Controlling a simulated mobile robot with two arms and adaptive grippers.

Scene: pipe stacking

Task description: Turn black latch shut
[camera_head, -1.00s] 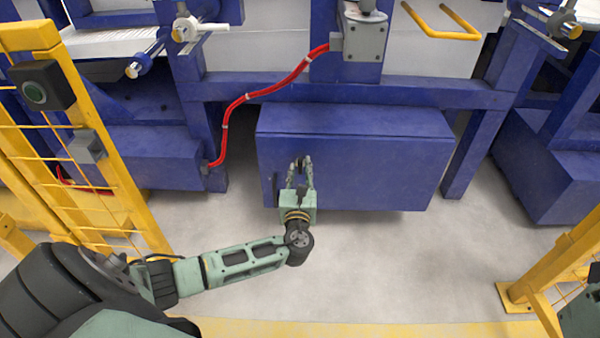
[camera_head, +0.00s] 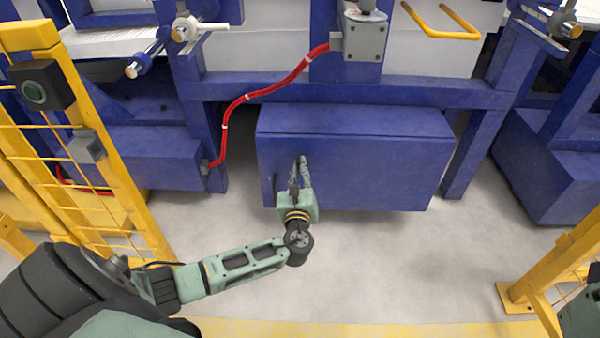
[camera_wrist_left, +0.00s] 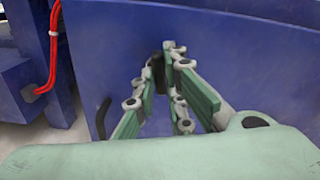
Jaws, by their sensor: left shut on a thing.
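The blue cabinet (camera_head: 385,165) stands low under the machine, its front facing me. The black latch (camera_wrist_left: 157,70) is on the cabinet front and shows between my fingertips in the left wrist view. In the head view the fingers mostly hide it. My left gripper (camera_head: 300,164) reaches up to the cabinet front and is shut on the latch; its two fingers also show in the left wrist view (camera_wrist_left: 161,72). The latch's exact angle is hard to tell. My right gripper is not in view.
A black handle (camera_wrist_left: 103,117) sits on the cabinet's left part, left of the fingers. A red cable (camera_head: 262,92) runs beside and above the cabinet. Yellow fence posts (camera_head: 98,130) stand at the left and right. The grey floor (camera_head: 390,260) before the cabinet is clear.

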